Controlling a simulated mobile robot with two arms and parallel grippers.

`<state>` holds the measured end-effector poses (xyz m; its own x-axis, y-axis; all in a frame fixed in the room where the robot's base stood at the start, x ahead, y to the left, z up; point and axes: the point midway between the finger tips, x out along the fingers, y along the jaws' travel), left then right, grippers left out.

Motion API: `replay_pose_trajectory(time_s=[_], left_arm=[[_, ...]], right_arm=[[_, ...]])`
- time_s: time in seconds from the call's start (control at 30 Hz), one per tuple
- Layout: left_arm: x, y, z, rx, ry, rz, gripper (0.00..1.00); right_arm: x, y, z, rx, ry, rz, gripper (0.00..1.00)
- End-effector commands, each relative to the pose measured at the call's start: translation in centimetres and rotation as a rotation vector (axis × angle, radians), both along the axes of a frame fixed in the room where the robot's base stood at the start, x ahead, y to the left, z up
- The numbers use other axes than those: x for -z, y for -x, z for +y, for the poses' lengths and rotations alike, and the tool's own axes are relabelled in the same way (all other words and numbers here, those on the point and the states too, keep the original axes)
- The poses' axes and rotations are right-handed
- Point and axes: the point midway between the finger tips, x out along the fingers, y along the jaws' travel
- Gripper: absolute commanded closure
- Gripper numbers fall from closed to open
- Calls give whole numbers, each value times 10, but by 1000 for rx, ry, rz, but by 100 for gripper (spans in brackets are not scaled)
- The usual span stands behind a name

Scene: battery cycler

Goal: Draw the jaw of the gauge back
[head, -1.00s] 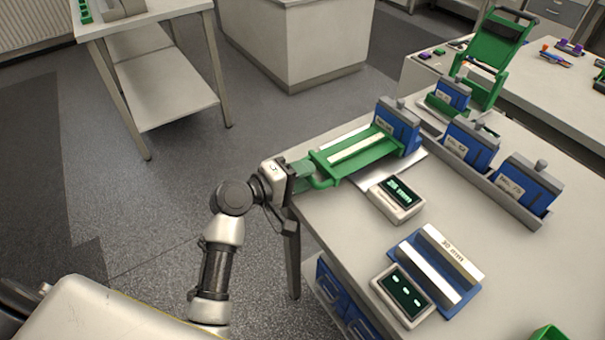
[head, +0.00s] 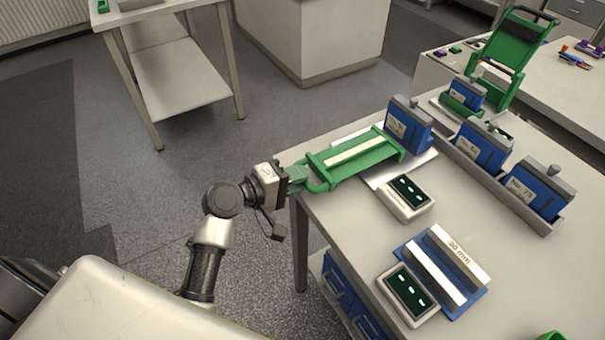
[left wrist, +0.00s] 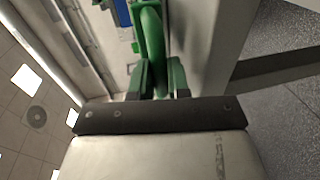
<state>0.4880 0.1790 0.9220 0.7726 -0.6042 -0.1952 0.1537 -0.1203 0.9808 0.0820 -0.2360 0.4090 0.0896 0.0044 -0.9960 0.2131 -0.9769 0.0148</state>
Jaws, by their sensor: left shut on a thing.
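The gauge's green jaw (head: 352,160) lies over a pale base plate at the table's near left corner. A blue block (head: 408,127) with a label stands at its far right end; a narrow strip seems to part them, but contact is hard to tell. The gauge's display (head: 404,198) shows only dashes. My left gripper (head: 300,178) is shut on the green handle loop at the jaw's left end. In the left wrist view the green handle (left wrist: 152,35) runs between the fingers (left wrist: 160,80). My right gripper is not in view.
Blue blocks (head: 482,146) stand in a grey rack (head: 490,185) to the right. A second blue gauge marked 30 mm (head: 440,268) and its display (head: 408,293) lie nearer. A green stand (head: 505,50) is at the back. Open floor lies left of the table.

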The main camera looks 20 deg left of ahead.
Motion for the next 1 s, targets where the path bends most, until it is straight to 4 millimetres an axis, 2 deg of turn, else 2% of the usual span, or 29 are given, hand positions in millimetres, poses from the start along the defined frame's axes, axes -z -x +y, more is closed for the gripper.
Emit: replay_pose_trajectory(time_s=[0.03, 0.2, 0.57, 1.0], left_arm=[[4, 1, 1, -1, -4, 8, 80], [3, 1, 1, -1, -4, 6, 58], [1, 7, 6, -3, -4, 4, 58], [-13, 70, 55, -3, -7, 6, 58]], right_arm=[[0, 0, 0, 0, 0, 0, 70], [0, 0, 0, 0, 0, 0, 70], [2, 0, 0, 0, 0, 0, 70], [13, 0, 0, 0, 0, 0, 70]])
